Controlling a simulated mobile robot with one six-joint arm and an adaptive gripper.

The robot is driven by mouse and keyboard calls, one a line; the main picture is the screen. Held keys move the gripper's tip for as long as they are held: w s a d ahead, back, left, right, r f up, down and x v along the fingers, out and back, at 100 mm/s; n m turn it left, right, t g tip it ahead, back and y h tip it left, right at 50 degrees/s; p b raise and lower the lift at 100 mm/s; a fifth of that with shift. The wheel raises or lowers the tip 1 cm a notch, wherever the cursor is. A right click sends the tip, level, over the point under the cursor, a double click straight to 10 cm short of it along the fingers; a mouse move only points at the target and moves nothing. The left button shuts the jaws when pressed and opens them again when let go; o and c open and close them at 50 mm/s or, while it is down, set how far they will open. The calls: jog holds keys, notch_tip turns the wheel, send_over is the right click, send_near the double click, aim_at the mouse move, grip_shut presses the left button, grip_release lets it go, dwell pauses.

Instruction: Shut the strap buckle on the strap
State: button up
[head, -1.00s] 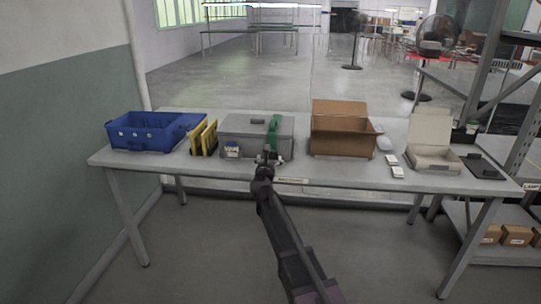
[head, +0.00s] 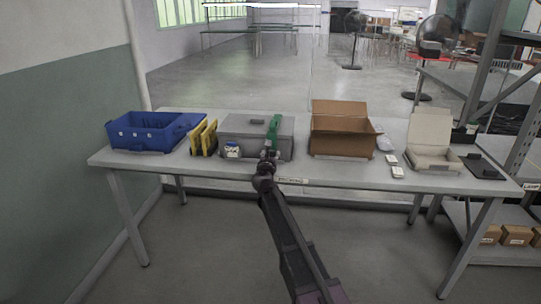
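A green strap (head: 274,125) runs over the lid and down the front of a grey lidded box (head: 240,128) on the table. I cannot make out the buckle on it; it is too small or hidden behind my gripper. My gripper (head: 269,153) is at the front of the grey box, at the lower end of the visible strap. Whether it touches the strap I cannot tell. Its fingers are too small and dark to show whether they are open or shut.
Left of the grey box are yellow upright pieces (head: 203,138) and a blue bin (head: 145,132). Right of it stand an open cardboard box (head: 341,136), small white items (head: 391,160) and an open white carton (head: 432,145). The table's (head: 330,175) front strip is mostly clear.

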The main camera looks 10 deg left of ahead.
jog(key=shift+w+r+g+p, duration=0.15)
jog(key=shift+r+g+p, duration=0.15)
jog(key=shift+p, duration=0.5)
jog(key=shift+w+g+p, duration=0.35)
jog(key=shift+g+p, duration=0.75)
jog(key=shift+p, duration=0.65)
jog(key=o, duration=1.2)
jog(key=shift+s+f+t+b, duration=0.25)
jog(key=shift+t+b, duration=0.45)
jog(key=shift+b, duration=0.65)
jog(key=shift+s+f+t+b, duration=0.2)
jog(key=shift+t+b, duration=0.5)
jog(key=shift+b, duration=0.6)
jog(key=s, duration=1.4)
jog(key=shift+a+r, duration=0.15)
jog(key=shift+a, duration=0.1)
